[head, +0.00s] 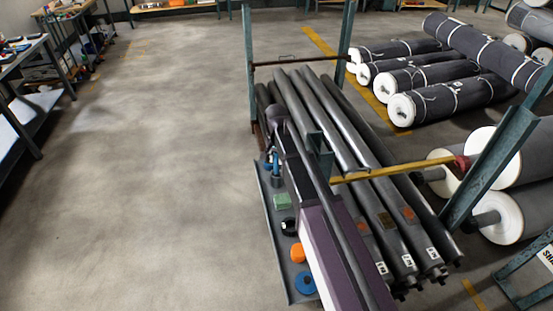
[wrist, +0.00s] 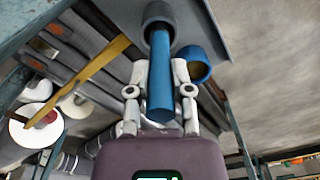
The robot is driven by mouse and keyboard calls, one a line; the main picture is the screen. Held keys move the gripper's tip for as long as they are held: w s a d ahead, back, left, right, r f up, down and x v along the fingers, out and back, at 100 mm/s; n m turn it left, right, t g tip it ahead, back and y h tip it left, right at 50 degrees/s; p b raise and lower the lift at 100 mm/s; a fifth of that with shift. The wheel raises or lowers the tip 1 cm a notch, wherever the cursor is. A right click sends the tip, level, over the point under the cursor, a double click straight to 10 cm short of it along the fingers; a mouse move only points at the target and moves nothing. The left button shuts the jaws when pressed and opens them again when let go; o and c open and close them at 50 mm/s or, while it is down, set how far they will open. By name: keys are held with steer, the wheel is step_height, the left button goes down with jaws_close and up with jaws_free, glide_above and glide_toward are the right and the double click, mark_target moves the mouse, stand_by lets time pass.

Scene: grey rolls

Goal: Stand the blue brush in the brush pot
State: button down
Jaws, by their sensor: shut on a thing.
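The blue brush (wrist: 160,85) is a thick blue rod between the two pale fingers of my gripper (wrist: 160,88) in the wrist view. The gripper is shut on it. The brush's far end lines up with the dark mouth of the grey brush pot (wrist: 158,12). It looks to be at or just inside the rim, but I cannot tell how deep.
The grey tray (head: 270,215) also holds a green block (head: 281,201), a black item (head: 288,226), an orange item (head: 297,252) and a blue disc-like item (head: 305,284). Dark rolls (head: 385,205) lie in a rack to the right.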

steer(key=shift+f+b, duration=0.6)
steer(key=shift+f, duration=0.05)
steer(key=shift+c, duration=2.2)
jaws_free()
steer(key=shift+r, duration=0.15)
step_height(320, 180, up, 12)
steer(key=p, duration=1.2)
steer(key=shift+r, duration=0.1)
